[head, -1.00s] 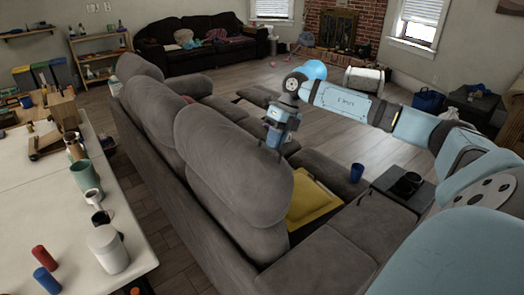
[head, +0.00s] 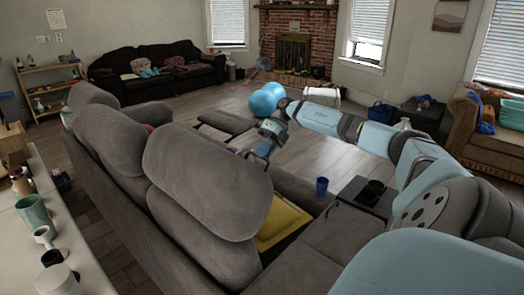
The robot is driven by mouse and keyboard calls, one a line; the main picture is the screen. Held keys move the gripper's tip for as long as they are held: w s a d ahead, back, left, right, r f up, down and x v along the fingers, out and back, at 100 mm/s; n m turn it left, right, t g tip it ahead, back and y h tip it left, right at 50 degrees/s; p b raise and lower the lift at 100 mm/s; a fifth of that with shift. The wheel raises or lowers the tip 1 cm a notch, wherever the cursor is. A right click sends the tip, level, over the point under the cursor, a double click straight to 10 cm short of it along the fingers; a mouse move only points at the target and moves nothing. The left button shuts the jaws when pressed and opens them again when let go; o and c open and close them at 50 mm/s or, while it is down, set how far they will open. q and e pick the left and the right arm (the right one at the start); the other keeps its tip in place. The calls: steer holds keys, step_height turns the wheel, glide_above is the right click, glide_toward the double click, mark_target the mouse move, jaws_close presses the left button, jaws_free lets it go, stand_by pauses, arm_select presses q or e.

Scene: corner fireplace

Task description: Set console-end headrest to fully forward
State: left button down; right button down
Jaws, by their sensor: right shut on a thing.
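The console-end headrest (head: 205,182) is the nearest large grey cushion on the back of the grey sofa (head: 325,243). It stands raised above the sofa back and leans a little. My right gripper (head: 262,152) is at the headrest's upper right edge, on the seat side, and is shut on it. The fingertips are small and partly hidden there, so the exact contact is hard to see. The console (head: 350,189) with dark cup holders lies to the right, between the seats. My left gripper is out of view.
A blue cup (head: 322,187) stands by the console. A yellow item (head: 283,222) lies on the seat below the headrest. A white table (head: 18,238) with several cups runs along the left. Blue balls (head: 264,101) and open floor lie beyond the sofa.

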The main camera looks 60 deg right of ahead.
steer(key=shift+d+f, duration=0.1)
steer(key=shift+d, duration=0.05)
steer(key=c, duration=1.3)
jaws_free()
steer(key=shift+o, duration=0.7)
steer(key=shift+d+f, duration=0.2)
steer(key=shift+d, duration=0.05)
steer(key=shift+a+r, duration=0.1)
steer(key=shift+r, duration=0.05)
steer(key=shift+d+r, duration=0.2)
steer(key=shift+r, duration=0.05)
steer(key=v, duration=1.3)
steer(key=shift+d, duration=0.15)
steer(key=shift+s+f, duration=0.1)
steer(key=shift+s, duration=0.05)
